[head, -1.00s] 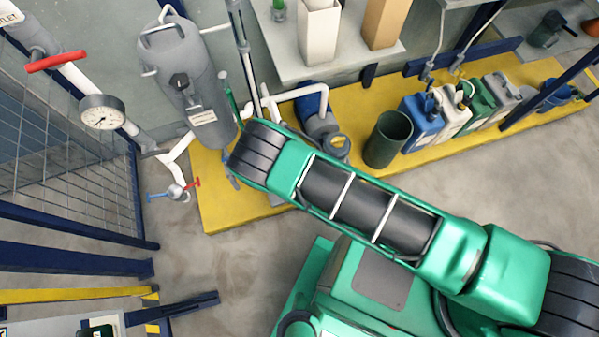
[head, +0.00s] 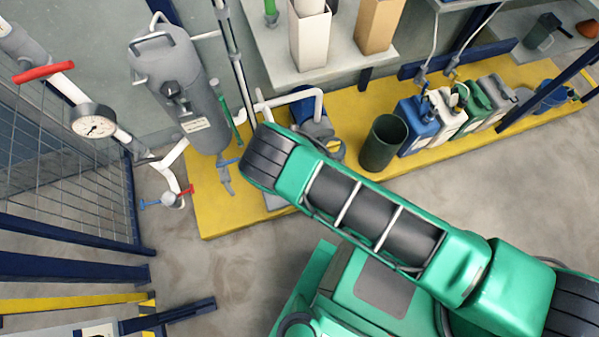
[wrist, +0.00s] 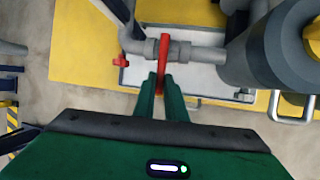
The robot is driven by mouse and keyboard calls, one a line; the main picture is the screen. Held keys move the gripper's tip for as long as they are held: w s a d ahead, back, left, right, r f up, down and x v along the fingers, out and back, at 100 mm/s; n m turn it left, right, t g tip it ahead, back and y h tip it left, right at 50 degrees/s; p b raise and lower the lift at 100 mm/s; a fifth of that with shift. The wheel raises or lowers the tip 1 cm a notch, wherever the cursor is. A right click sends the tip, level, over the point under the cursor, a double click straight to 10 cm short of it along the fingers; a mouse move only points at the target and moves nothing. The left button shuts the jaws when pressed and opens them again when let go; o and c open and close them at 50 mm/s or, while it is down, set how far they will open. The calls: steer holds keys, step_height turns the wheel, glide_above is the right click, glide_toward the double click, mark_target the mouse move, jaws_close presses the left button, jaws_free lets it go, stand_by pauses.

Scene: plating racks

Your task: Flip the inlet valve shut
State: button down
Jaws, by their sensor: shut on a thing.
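In the wrist view a red valve lever (wrist: 164,55) stands across a grey horizontal pipe (wrist: 200,53) that runs to a large grey cylinder (wrist: 270,50). I take it as the inlet valve's lever, though no label shows. My gripper (wrist: 160,80) has its two green fingers closed around the lever's near end. In the head view my arm hides the gripper and this lever. The grey filter vessel (head: 180,85) stands upright at the left on the yellow platform.
A smaller red handle (wrist: 120,62) lies left of the gripped lever. In the head view another red lever (head: 43,74) and a gauge (head: 93,121) sit on the white pipe at left. A dark green bin (head: 384,142) and several jugs (head: 418,124) stand on the platform.

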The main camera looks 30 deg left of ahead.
steer(key=c, duration=1.9)
jaws_free()
steer(key=shift+w, duration=0.25)
steer(key=shift+o, duration=0.5)
steer(key=shift+s, duration=0.15)
steer(key=v, duration=1)
steer(key=shift+d+r, duration=0.15)
steer(key=shift+r, duration=0.2)
